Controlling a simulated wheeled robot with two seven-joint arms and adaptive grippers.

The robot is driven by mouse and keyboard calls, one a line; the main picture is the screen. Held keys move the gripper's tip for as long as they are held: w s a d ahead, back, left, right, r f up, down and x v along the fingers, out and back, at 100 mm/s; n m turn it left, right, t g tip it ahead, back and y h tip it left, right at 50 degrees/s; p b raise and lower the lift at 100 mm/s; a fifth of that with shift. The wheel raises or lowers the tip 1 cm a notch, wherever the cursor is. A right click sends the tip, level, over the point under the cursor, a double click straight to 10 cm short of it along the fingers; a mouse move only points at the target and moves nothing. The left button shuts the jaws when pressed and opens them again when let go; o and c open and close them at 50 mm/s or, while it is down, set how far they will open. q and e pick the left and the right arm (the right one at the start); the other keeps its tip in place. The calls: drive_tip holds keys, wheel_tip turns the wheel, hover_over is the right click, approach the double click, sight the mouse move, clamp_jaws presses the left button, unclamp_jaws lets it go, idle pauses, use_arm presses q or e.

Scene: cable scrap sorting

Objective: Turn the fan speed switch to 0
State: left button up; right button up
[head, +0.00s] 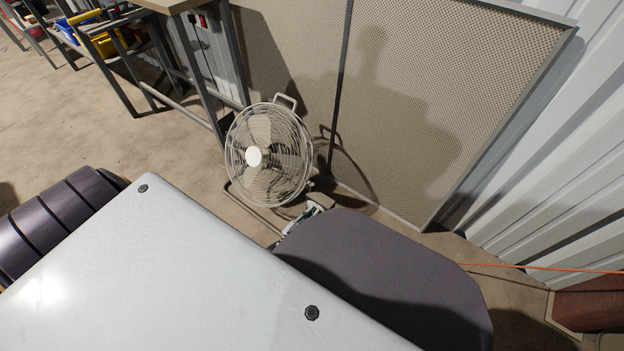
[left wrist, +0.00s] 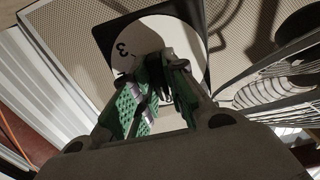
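The fan (head: 268,155) stands on the floor in the head view, with a pale wire cage and a white hub. The fan speed switch shows in the left wrist view as a round white dial plate (left wrist: 192,40) on a black square backing, with a "3" at its left. My left gripper (left wrist: 156,78) has its green-padded fingers in front of the dial, with something dark between the tips. The fingers hide the dial's middle, so grip and pointer position are unclear. In the head view, my left gripper (head: 302,217) is mostly hidden behind my own body. My right gripper is out of view.
The fan's cage (left wrist: 285,80) is close to the right of my left gripper. A mesh partition (head: 430,110) stands behind the fan. A workbench (head: 190,60) is at the upper left. An orange cord (head: 540,268) runs at the right. Floor left of the fan is clear.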

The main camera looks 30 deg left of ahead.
use_arm(q)
drive_tip(key=o, duration=0.4)
drive_tip(key=shift+s, duration=0.1)
drive_tip(key=shift+s+a, duration=0.15)
drive_tip(key=shift+s, duration=1.65)
drive_tip(key=shift+s+a, duration=0.15)
drive_tip(key=shift+s, duration=1.65)
drive_tip(key=shift+s, duration=0.1)
